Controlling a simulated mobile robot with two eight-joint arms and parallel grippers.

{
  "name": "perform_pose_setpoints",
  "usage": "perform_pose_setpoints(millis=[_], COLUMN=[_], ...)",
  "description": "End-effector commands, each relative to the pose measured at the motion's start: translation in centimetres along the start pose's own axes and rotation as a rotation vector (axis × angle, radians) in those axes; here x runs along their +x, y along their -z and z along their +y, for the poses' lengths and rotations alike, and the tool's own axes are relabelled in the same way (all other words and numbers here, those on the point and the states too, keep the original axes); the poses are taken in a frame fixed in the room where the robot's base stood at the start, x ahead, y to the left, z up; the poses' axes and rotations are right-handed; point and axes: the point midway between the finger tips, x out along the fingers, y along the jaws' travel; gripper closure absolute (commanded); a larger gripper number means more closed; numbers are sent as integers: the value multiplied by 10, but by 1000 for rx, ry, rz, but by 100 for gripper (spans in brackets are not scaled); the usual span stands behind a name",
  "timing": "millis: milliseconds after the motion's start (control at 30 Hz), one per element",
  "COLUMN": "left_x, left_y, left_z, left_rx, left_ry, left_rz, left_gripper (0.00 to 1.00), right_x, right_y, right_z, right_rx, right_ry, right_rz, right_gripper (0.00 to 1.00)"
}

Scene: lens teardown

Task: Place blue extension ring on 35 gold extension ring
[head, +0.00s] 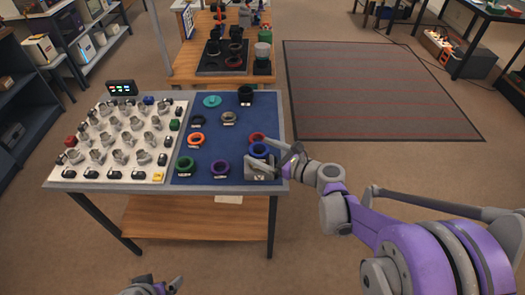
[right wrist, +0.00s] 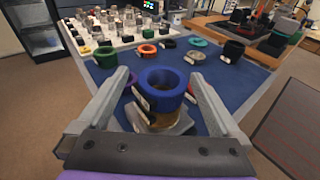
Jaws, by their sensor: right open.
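The blue extension ring (head: 259,149) is at the front right of the blue mat; it also shows in the right wrist view (right wrist: 163,84). It sits roughly level on top of a tan-gold ring-like piece (right wrist: 166,120), mostly hidden below it, which I take for the gold ring; its number cannot be read. My right gripper (head: 272,160) is open, with one finger on each side of the blue ring and visible gaps in the right wrist view (right wrist: 160,76). My left gripper (head: 155,287) is at the bottom edge of the head view, away from the table, partly cut off.
The mat (head: 222,145) also holds a red ring (head: 258,137) just behind the blue one, a purple ring (head: 219,167), a green ring (head: 185,164), an orange ring (head: 196,139) and a black cylinder (head: 246,93). A white board (head: 78,172) with several metal parts lies left.

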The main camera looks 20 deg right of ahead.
Motion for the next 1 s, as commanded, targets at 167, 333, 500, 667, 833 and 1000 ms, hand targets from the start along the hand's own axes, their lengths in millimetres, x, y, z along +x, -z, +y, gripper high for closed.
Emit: perform_pose_setpoints(millis=[167,333,500,667,833,1000], left_x=[-2,-3,-4,-5,-5,-5], left_y=[1,2,2,3,3,3], left_z=[0,0,0,0,0,0], left_rx=[0,0,0,0,0,0], left_ry=[0,0,0,0,0,0], left_rz=[1,1,2,2,2,2], left_gripper=[0,0,0,0,0,0], right_x=[-24,-62,-95,-114,-116,-116], right_y=[-2,-2,-2,-2,6,43], right_z=[-1,-2,-1,-1,18,80], right_rx=[0,1,1,1,-113,-629], right_ry=[4,7,5,2,-31,-208], right_rz=[0,0,0,0,68,319], right_gripper=[0,0,0,0,0,0])
